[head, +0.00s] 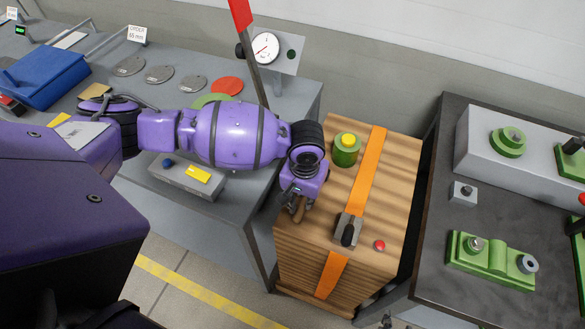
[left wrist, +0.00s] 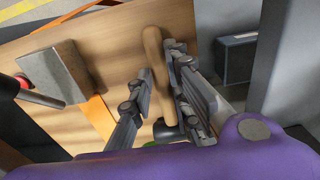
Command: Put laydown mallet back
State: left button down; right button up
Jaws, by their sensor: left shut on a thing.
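My left gripper (head: 297,203) is low over the left edge of the wooden case (head: 330,240). It is shut on the mallet, whose brown wooden handle (head: 299,214) shows below the fingers. In the left wrist view, the handle (left wrist: 152,45) runs between the two fingers (left wrist: 160,68), and a dark end (left wrist: 168,130) shows near the finger bases. Most of the mallet's head is hidden. I cannot tell whether the mallet touches the case. My right gripper is not in view.
On the case are an orange strap (head: 366,165), a green cylinder with a yellow top (head: 347,148), a grey latch with a black lever (head: 349,230) and a red button (head: 379,245). A grey table (head: 240,190) is left; a dark bench (head: 430,225) is right.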

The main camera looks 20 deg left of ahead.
pick_arm(q)
jog(key=shift+w+r, duration=0.15)
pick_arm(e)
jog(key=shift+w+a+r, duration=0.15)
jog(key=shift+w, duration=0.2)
pick_arm(q)
jog(key=shift+f, duration=0.35)
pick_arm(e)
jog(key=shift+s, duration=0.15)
pick_arm(q)
jog(key=shift+f, duration=0.15)
jog(key=c, duration=1.6)
grip_release()
jog(key=o, duration=0.5)
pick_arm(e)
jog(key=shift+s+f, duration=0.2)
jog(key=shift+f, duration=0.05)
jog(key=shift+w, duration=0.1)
